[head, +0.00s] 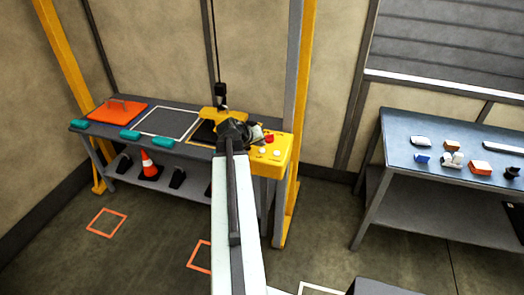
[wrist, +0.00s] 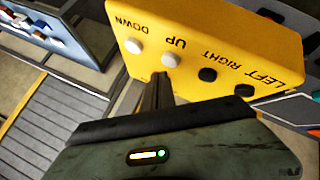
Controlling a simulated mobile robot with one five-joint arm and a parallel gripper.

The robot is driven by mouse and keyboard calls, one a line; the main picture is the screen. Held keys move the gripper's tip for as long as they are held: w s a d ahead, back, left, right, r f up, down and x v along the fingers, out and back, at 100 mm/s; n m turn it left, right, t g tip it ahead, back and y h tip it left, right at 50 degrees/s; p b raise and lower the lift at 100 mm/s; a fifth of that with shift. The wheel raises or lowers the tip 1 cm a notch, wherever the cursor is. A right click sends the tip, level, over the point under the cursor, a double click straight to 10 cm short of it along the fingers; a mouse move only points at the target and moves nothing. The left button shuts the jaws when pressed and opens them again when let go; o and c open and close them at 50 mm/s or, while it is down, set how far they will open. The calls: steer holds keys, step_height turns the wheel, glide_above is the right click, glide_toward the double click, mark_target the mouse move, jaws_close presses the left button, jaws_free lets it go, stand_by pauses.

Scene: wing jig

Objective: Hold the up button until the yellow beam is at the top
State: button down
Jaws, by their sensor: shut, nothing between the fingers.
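A yellow control box (head: 283,150) stands at the right end of the long bench. In the wrist view the box (wrist: 190,25) shows upside-down labels, with a white UP button (wrist: 170,60), a white DOWN button (wrist: 133,46) and two black buttons. My gripper (wrist: 160,77) is shut and empty, its tips just below the UP button in the picture. I cannot tell whether they touch it. A yellow piece (head: 220,114), which looks like the beam, hangs on a black hook and cable, low over the bench. My arm hides part of it.
Yellow posts (head: 296,80) stand at both ends of the long bench (head: 110,133). It carries an orange plate (head: 117,113) and teal blocks. A cone (head: 148,163) is on its lower shelf. A blue-topped table (head: 400,130) with small parts stands at right.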

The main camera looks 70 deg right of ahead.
stand_by(0.7)
steer(key=shift+f+b, duration=0.45)
steer(key=shift+f+b, duration=0.4)
steer(key=shift+b, duration=0.05)
stand_by(0.4)
steer(key=shift+r, duration=0.15)
stand_by(5.4)
steer(key=shift+r+p, duration=0.75)
steer(key=shift+p, duration=0.15)
